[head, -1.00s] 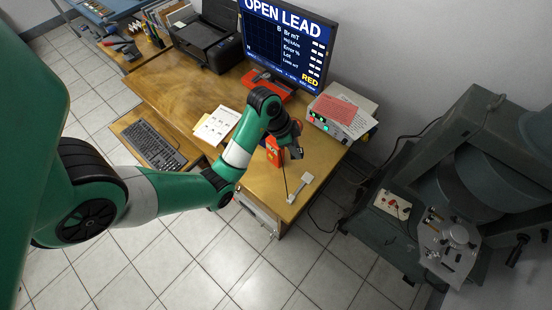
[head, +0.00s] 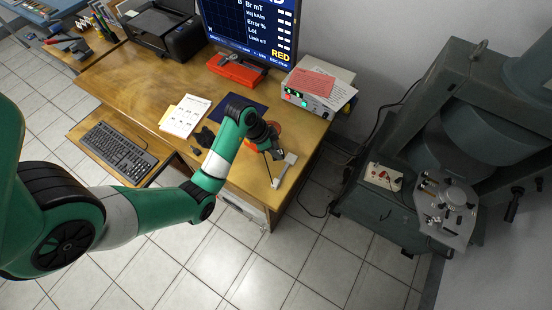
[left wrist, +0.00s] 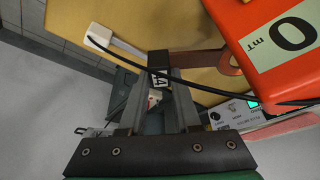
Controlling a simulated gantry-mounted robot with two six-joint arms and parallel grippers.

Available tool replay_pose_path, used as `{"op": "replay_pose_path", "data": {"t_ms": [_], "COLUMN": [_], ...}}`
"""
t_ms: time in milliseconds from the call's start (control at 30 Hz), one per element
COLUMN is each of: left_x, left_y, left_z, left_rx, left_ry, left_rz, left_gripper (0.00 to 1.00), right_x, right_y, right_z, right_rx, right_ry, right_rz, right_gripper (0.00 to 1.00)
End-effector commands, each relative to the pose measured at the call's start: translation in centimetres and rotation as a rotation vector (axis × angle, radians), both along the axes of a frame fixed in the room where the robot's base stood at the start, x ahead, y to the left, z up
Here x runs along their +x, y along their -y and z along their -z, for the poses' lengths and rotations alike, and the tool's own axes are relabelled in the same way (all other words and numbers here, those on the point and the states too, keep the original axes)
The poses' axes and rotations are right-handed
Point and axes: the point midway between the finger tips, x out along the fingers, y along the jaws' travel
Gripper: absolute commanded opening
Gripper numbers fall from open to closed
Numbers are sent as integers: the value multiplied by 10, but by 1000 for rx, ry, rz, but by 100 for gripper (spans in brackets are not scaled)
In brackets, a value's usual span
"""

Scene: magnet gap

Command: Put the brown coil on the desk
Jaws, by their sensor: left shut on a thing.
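The brown coil (left wrist: 231,63) is a flat copper-brown ring with a strip leading to a dark block (left wrist: 175,63). My left gripper (head: 276,152) is shut on this block; it also shows in the left wrist view (left wrist: 172,78). In the head view a bit of the coil (head: 274,128) shows beside the gripper, over the right end of the wooden desk (head: 150,72). I cannot tell whether the coil touches the desk. The red-orange meter box (left wrist: 270,45), marked "0 mT", is close beside the coil. My right gripper is not in view.
A white probe (head: 284,170) with a black cable lies at the desk's right front corner. A control box (head: 306,92) with papers on it, a monitor (head: 254,30) and a dark blue mat (head: 238,110) are behind. Bare wood lies left of the papers (head: 183,116).

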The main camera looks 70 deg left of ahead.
Motion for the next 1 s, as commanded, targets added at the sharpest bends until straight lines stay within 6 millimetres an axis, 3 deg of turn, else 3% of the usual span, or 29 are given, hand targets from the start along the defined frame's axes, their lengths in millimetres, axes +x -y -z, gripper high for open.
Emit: {"op": "replay_pose_path", "data": {"t_ms": [233, 633, 667, 800, 1000], "left_x": [-1, 0, 0, 0, 0], "left_y": [0, 0, 0, 0, 0], "left_z": [43, 48, 47, 46, 46], "left_rx": [-2, -1, -1, -1, -1], "left_ry": [-2, 0, 0, -1, -1], "left_rz": [1, 0, 0, 0, 0], "left_gripper": [0, 0, 35, 60, 61], "right_x": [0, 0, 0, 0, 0], "right_y": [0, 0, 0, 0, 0], "right_z": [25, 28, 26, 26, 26], "right_rx": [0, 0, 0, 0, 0], "right_ry": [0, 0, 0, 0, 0], "right_rz": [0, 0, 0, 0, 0], "right_gripper": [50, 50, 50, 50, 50]}}
